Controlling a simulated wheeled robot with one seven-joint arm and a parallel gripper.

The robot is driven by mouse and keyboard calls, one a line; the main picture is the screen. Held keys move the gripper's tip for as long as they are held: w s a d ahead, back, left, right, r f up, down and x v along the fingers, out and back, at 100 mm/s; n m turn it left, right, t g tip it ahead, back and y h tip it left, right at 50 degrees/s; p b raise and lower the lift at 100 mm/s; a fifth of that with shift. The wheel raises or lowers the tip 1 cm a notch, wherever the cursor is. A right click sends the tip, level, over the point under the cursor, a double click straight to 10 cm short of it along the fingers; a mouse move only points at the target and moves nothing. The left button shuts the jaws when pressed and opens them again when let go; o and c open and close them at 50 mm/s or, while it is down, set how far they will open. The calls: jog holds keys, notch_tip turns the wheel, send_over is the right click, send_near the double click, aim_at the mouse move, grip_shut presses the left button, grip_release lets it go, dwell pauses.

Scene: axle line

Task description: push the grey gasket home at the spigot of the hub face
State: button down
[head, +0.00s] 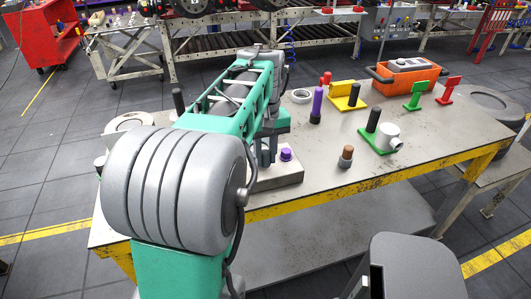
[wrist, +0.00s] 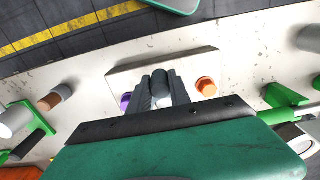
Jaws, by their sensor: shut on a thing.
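The hub face is a pale grey block (head: 272,181) on the table, partly covered by my arm in the head view. In the wrist view the block (wrist: 200,62) lies beneath my gripper. A purple fitting (head: 286,155) stands on it; it also shows left of the fingers in the wrist view (wrist: 126,101), with an orange hexagonal fitting (wrist: 206,86) to their right. My gripper (wrist: 161,88) is over the middle of the block, shut on a dark grey round piece (wrist: 160,75), seemingly the gasket. The spigot is hidden, so I cannot tell whether the gasket touches it.
An orange tote (head: 408,77) stands at the back. The front right tabletop is mostly clear.

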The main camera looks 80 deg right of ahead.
aim_at(266, 166)
jog(key=shift+f+b, duration=1.3)
jog(key=shift+f, duration=0.8)
jog(key=c, duration=1.1)
grip_release()
notch_tip(266, 166, up, 8)
jog(key=shift+f, duration=0.1)
